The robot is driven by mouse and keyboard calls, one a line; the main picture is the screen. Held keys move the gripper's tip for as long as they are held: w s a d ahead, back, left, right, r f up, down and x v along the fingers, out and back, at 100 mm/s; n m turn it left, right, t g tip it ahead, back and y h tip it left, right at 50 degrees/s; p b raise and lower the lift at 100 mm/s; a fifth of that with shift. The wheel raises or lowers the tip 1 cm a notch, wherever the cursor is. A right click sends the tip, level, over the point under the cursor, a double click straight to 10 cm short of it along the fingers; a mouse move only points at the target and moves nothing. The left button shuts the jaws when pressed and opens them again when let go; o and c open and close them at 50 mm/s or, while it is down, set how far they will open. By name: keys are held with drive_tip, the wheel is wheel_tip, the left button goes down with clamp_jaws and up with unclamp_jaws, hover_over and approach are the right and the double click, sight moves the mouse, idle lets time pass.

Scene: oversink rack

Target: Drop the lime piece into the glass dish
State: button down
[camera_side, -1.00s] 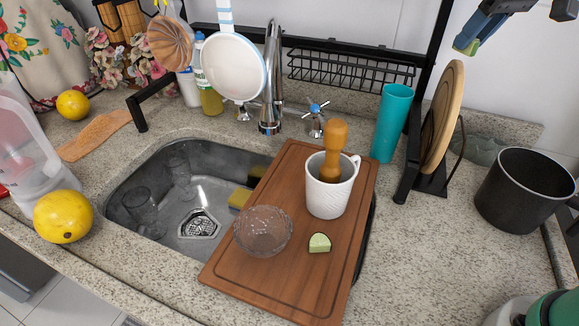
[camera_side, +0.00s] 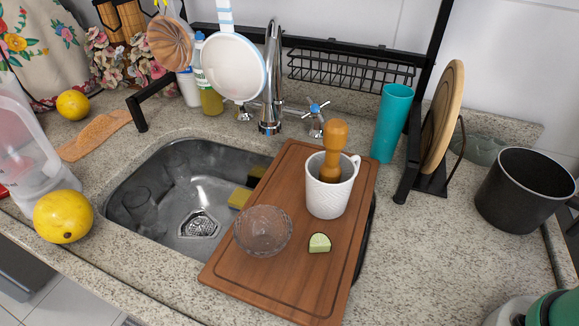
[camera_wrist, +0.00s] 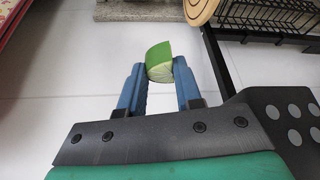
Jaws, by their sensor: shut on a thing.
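A lime piece (camera_wrist: 159,62), green peel outside and pale inside, is held between the blue fingertips of my gripper (camera_wrist: 159,72) in the wrist view. My gripper is out of the side view. Another lime piece (camera_side: 319,243) lies on the wooden cutting board (camera_side: 285,284). The clear glass dish (camera_side: 263,231) stands on the board's left part, left of that piece. The dish does not show in the wrist view.
A white mug (camera_side: 327,197) with a wooden pestle (camera_side: 336,140) stands on the board behind the dish. The sink (camera_side: 190,190) is left of the board. A teal cup (camera_side: 391,123), plate rack and black pot (camera_side: 524,188) stand right. The front right counter is mostly clear.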

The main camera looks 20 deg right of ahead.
drive_tip(key=s+a+f+n+y, duration=0.2)
drive_tip(key=a+f+n, duration=0.25)
drive_tip(key=a, duration=0.35)
drive_tip(key=s+a+f+n+y, duration=0.1)
drive_tip(key=s+a+f+n, duration=0.15)
drive_tip(key=a+n, duration=0.4)
drive_tip(key=s+a+f+n+y, duration=0.1)
drive_tip(key=a+f+n+y, duration=0.2)
drive_tip(key=a, duration=0.6)
drive_tip(key=w+a+f+n, duration=0.1)
drive_tip(key=w+a+f, duration=0.3)
drive_tip(key=a, duration=0.6)
drive_tip(key=w+a+f, duration=0.3)
drive_tip(key=a+f, duration=0.2)
drive_tip(key=a, duration=0.4)
drive_tip(key=shift+g, duration=0.4)
drive_tip(key=shift+f, duration=2.2)
drive_tip(key=c, duration=0.5)
unclamp_jaws()
drive_tip(key=shift+d+r, duration=0.1)
